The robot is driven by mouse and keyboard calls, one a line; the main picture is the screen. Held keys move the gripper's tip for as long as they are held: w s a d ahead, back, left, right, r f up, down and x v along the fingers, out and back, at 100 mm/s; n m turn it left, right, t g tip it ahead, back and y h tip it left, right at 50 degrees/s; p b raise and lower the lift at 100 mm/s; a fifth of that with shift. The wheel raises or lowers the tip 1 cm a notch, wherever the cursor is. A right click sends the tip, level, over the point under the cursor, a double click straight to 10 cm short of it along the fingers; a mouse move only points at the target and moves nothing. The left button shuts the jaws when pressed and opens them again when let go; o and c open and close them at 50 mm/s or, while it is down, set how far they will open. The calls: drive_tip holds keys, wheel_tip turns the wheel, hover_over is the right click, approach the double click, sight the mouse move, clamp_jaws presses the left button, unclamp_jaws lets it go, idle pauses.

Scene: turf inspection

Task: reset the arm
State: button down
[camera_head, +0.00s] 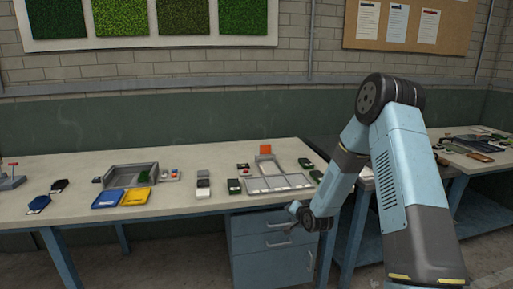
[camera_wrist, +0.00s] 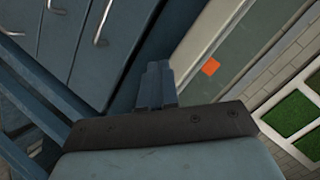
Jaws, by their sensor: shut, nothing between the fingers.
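My arm (camera_head: 402,160) is bent at a high elbow, and its forearm reaches down in front of the workbench. My gripper (camera_head: 294,207) is at its low end, just off the bench's front edge near the drawers. In the wrist view my gripper (camera_wrist: 157,72) shows as two dark fingers pressed together with nothing between them. It touches nothing that I can see.
The bench (camera_head: 170,209) holds a grey tray (camera_head: 130,171), a blue bin (camera_head: 108,198), a yellow bin (camera_head: 136,199), a panelled rack (camera_head: 277,184) and several small blocks. A blue drawer cabinet (camera_head: 270,245) stands below. A second bench (camera_head: 470,175) is at right.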

drive_tip(key=s+d+r+n+g+h, duration=0.1)
drive_tip(key=s+d+r, duration=0.1)
drive_tip(key=s+r, duration=0.45)
drive_tip(key=s+d+r+n+g+h, duration=0.1)
drive_tip(key=s+d+r+n+h, duration=0.2)
drive_tip(key=r, duration=0.7)
drive_tip(key=s+d+r+g, duration=0.1)
drive_tip(key=s+d+r, duration=0.1)
drive_tip(key=s+r, duration=0.5)
drive_tip(key=s+r+g, duration=0.1)
drive_tip(key=s+r, duration=0.2)
drive_tip(key=s, duration=0.6)
drive_tip(key=s+d+r+n+g, duration=0.1)
drive_tip(key=s+r, duration=0.3)
drive_tip(key=s, duration=0.6)
drive_tip(key=s+d+r+n+g, duration=0.1)
drive_tip(key=s+r, duration=0.3)
drive_tip(key=s, duration=0.6)
drive_tip(key=shift+s+d+g+h, duration=0.15)
drive_tip(key=shift+d+g+h, duration=0.15)
drive_tip(key=shift+g, duration=0.1)
